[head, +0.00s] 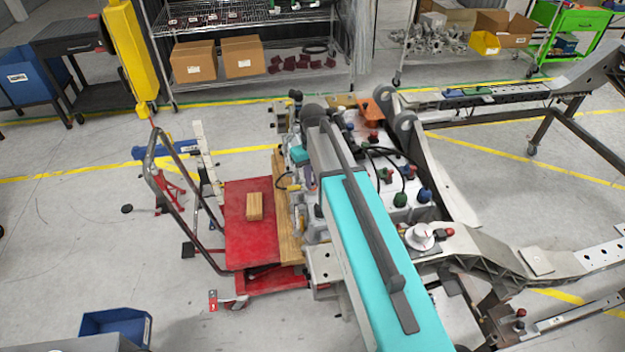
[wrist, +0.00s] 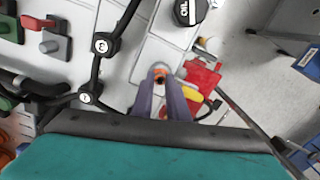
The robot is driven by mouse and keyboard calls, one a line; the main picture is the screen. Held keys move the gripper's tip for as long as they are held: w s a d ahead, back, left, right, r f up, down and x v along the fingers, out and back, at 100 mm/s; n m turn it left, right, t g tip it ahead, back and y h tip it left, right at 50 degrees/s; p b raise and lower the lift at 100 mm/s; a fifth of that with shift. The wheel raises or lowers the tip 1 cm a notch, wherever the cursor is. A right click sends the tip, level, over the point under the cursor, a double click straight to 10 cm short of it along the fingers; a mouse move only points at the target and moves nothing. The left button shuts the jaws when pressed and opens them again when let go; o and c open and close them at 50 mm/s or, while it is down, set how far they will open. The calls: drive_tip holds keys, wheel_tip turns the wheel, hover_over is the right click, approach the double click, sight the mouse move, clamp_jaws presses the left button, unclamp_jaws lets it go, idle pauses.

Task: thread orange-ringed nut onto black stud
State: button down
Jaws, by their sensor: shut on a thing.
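In the wrist view my gripper (wrist: 161,84) has two purple fingers closed on the orange-ringed nut (wrist: 159,75). Only a small orange and pale part of the nut shows between the fingertips. It is over the light grey top of the chassis fixture, near its edge; I cannot tell its height above the surface. I cannot make out the black stud in either view; it may lie under the nut or fingers. In the head view my teal arm hides most of the gripper and the nut.
A black oil cap (wrist: 188,11), black hoses and red and green connectors stand on the fixture. A red cart (head: 250,222) with a wooden block (head: 254,206) stands to the left. A blue bin (head: 116,325) is at lower left. The floor farther left is mostly clear.

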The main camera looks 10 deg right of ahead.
drive_tip(key=shift+m, duration=0.3)
drive_tip(key=shift+m, duration=1.2)
drive_tip(key=c, duration=1.6)
unclamp_jaws()
drive_tip(key=shift+c, duration=0.2)
